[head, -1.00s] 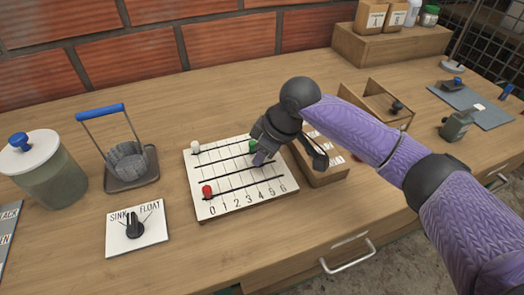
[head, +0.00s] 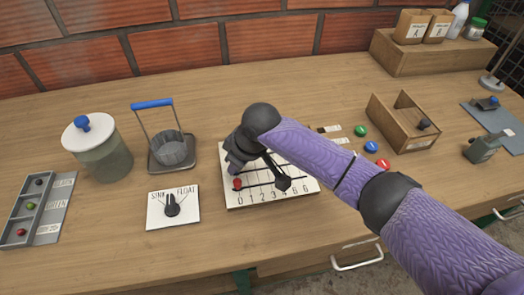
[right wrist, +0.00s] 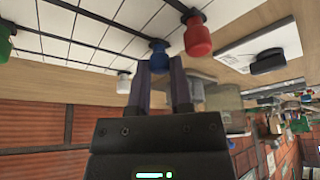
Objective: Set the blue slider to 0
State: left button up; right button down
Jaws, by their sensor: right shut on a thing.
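The white slider board (head: 303,181), with numbers along its front edge, lies under my right arm in the head view. My right gripper (head: 233,165) is over its left end. In the right wrist view the gripper (right wrist: 159,68) is shut on the blue slider knob (right wrist: 158,52). The blue knob is roughly in line with the red knob (right wrist: 197,35) and white knob (right wrist: 123,80) at the 0 end. The red knob (head: 237,184) stands at 0 in the head view. The green knob (right wrist: 5,40) is farther along the board. My arm hides the blue knob in the head view.
A sink/float dial plate (head: 184,216) lies front left of the board. A wire basket with a blue handle (head: 152,104) and a lidded jar (head: 105,157) stand farther left. Coloured discs (head: 371,147) and an open wooden box (head: 405,137) are to the right.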

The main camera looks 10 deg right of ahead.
aim_at(244, 179)
jog(key=shift+a, duration=0.25)
jog(key=c, duration=0.5)
grip_release()
jog(key=shift+a, duration=0.1)
jog(key=shift+r, duration=0.2)
pick_arm(q)
jog(key=w+d+r+p, duration=0.2)
jog(key=w+r+p, duration=0.1)
jog(key=r+p, duration=0.2)
jog(key=shift+w+d+t, duration=0.25)
jog(key=shift+d+t, duration=0.1)
jog(key=shift+t, duration=0.05)
pick_arm(e)
jog(key=v, duration=0.9)
jog(key=shift+s+d+r, duration=0.15)
jog(key=shift+d+r, duration=0.05)
jog(key=shift+r, duration=0.05)
pick_arm(q)
jog(key=shift+s, duration=0.1)
